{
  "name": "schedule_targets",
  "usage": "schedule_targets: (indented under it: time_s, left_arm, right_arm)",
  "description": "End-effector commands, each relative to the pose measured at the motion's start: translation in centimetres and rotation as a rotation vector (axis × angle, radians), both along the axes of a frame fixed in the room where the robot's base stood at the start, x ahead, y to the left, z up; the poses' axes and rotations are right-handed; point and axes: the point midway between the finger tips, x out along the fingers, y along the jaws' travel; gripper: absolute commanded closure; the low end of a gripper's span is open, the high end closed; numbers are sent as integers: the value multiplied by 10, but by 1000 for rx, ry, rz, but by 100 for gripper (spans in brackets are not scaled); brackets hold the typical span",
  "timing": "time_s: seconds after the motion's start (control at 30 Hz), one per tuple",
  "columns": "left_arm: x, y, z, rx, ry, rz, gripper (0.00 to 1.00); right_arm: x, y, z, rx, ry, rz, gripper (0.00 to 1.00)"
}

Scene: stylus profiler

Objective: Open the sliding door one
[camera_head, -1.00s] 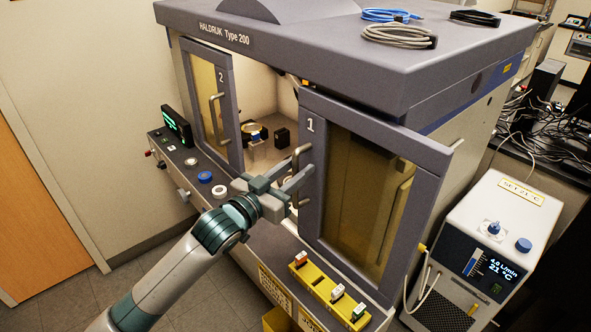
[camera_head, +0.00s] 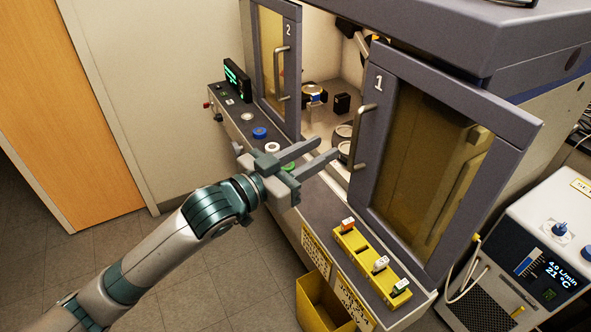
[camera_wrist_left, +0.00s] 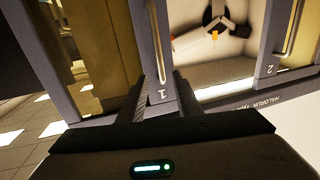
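Sliding door one (camera_head: 440,150) is a grey-framed door with an amber pane, marked "1", on the right of the machine's front. Its vertical bar handle (camera_head: 362,135) is on its left edge; the handle (camera_wrist_left: 156,40) also shows in the left wrist view beyond the fingers. A gap into the chamber lies between door one and door two (camera_head: 278,65). My left gripper (camera_head: 325,149) is open and empty, its fingertips left of the handle and apart from it. The fingers (camera_wrist_left: 164,75) also show spread in the left wrist view. My right gripper is out of view.
A control ledge (camera_head: 248,125) with buttons runs below the doors. A yellow rack (camera_head: 368,262) with small labelled items sits on it below door one. A yellow bin (camera_head: 318,305) is below the ledge. A chiller unit (camera_head: 540,255) stands at right.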

Motion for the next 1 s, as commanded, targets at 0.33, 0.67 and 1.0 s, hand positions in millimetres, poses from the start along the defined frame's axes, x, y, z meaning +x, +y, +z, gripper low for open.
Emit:
schedule_targets:
  time_s: [0.33, 0.67, 1.0]
  left_arm:
    - [-34, 35, -2, 1, -1, 1, 69]
    - [-39, 39, 0, -1, -1, 0, 69]
    - [-37, 39, -2, 0, 3, 3, 69]
  right_arm:
    - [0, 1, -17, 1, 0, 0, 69]
    - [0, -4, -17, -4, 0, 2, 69]
    - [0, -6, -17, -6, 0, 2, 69]
